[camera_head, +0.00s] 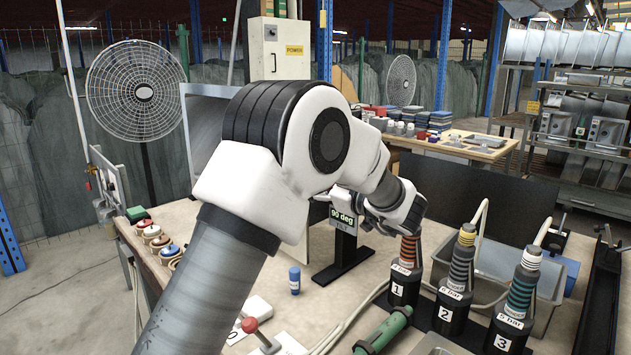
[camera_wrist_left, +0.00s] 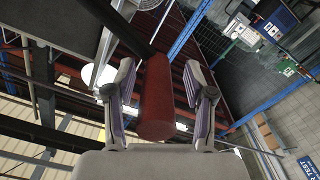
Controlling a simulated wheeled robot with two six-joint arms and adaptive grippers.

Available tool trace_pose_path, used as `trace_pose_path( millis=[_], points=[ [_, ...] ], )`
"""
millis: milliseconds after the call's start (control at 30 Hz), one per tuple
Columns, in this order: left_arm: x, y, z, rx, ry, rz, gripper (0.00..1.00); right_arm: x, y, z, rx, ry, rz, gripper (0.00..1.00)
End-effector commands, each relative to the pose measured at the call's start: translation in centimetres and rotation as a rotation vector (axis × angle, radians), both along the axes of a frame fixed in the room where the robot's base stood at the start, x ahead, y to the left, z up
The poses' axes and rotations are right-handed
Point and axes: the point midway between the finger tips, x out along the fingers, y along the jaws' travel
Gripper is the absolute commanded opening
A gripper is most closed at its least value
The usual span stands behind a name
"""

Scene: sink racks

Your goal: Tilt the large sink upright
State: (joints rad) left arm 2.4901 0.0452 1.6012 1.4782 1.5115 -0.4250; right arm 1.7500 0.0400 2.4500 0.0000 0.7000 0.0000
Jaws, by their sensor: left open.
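A grey metal sink (camera_head: 488,291) lies on the workbench behind the numbered bottles, its basin facing up. In the left wrist view my left gripper (camera_wrist_left: 158,78) is open, with a finger on each side of a red cylindrical handle (camera_wrist_left: 156,105) on a black rod (camera_wrist_left: 115,28). I cannot tell whether the fingers touch it. My right gripper is not in view.
Bottles numbered 1 (camera_head: 404,285), 2 (camera_head: 452,300) and 3 (camera_head: 510,315) stand along the right front. A blue bottle (camera_head: 294,281), a green cylinder (camera_head: 384,332) and a red-knobbed lever (camera_head: 250,325) occupy the front. A black panel (camera_head: 480,190) stands behind the sink.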

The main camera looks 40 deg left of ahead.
Motion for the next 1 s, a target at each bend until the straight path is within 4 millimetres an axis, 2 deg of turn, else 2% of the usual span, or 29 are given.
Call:
trace_pose_path(
  millis=[167, 400, 600, 733, 1000],
  points=[
    [0.0, -1.6, 0.1, 0.004, 0.000, -0.003, 0.54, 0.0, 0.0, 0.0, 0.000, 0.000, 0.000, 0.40],
    [-0.5, -7.5, 0.1, 0.004, 0.000, -0.003, 0.54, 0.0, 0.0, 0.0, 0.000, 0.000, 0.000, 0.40],
    [-0.9, -11.2, 0.0, 0.001, 0.000, 0.000, 0.54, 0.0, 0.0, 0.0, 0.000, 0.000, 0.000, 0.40],
    [-1.0, -11.8, -0.1, -0.002, 0.001, 0.002, 0.54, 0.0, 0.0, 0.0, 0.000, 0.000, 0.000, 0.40],
    [-1.0, -11.8, -0.1, -0.002, 0.001, 0.002, 0.54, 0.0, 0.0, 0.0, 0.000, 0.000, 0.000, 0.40]
  ],
)
